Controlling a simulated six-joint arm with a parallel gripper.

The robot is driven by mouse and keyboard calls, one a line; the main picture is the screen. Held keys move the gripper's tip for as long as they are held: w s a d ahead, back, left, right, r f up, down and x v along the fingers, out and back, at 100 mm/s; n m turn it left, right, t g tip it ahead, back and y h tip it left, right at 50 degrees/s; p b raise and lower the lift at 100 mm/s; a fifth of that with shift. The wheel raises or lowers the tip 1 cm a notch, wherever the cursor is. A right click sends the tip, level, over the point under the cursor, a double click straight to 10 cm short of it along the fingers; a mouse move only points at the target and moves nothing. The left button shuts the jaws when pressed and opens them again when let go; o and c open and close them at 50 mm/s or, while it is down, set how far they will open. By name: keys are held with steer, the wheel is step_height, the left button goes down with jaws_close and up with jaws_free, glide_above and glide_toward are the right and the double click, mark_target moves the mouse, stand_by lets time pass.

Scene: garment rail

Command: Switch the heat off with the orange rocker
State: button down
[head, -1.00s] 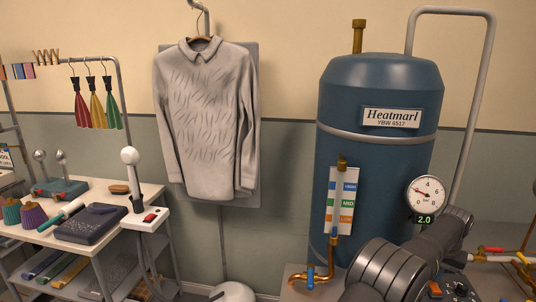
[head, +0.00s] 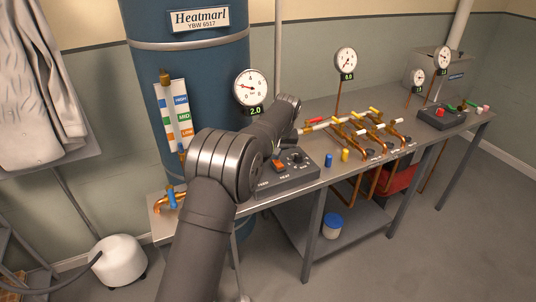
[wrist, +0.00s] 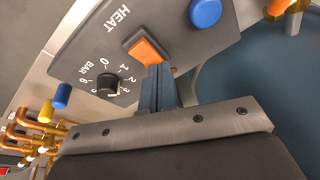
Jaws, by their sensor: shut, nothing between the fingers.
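The orange rocker (wrist: 147,50) sits on a dark grey control panel (wrist: 185,40), beside the word HEAT, in the wrist view. It also shows in the head view (head: 278,166), on the panel at the front of the bench. My gripper (wrist: 158,70) is shut and empty. Its fingertips are right at the rocker's edge in the wrist view; I cannot tell whether they touch it. In the head view my arm reaches over the bench, and the fingers cannot be made out clearly.
A black BAR knob (wrist: 107,84) and a blue button (wrist: 205,12) flank the rocker. The blue tank (head: 190,80) stands behind my arm, with a gauge (head: 251,88) reading 2.0. Copper pipes with valves (head: 365,125) crowd the bench to the right.

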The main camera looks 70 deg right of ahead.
steer(key=s+a+r+n+t+h, duration=0.4)
steer(key=s+a+r+t+h, duration=0.1)
steer(key=r, duration=0.3)
steer(key=shift+s+a+r+h, duration=0.4)
steer(key=shift+s+a, duration=0.15)
steer(key=shift+a, duration=0.1)
steer(key=shift+f, duration=0.1)
glide_above(277, 164)
step_height(277, 164, down, 6)
steer(key=shift+r, duration=0.15)
steer(key=shift+w+d+f, duration=0.1)
steer(key=shift+w+f, duration=0.05)
steer(key=shift+f, duration=0.5)
steer(key=shift+w+d+f, duration=0.1)
steer(key=shift+w+f, duration=0.05)
steer(key=shift+f, duration=0.45)
steer(key=shift+w+d+f, duration=0.1)
steer(key=shift+f, duration=0.7)
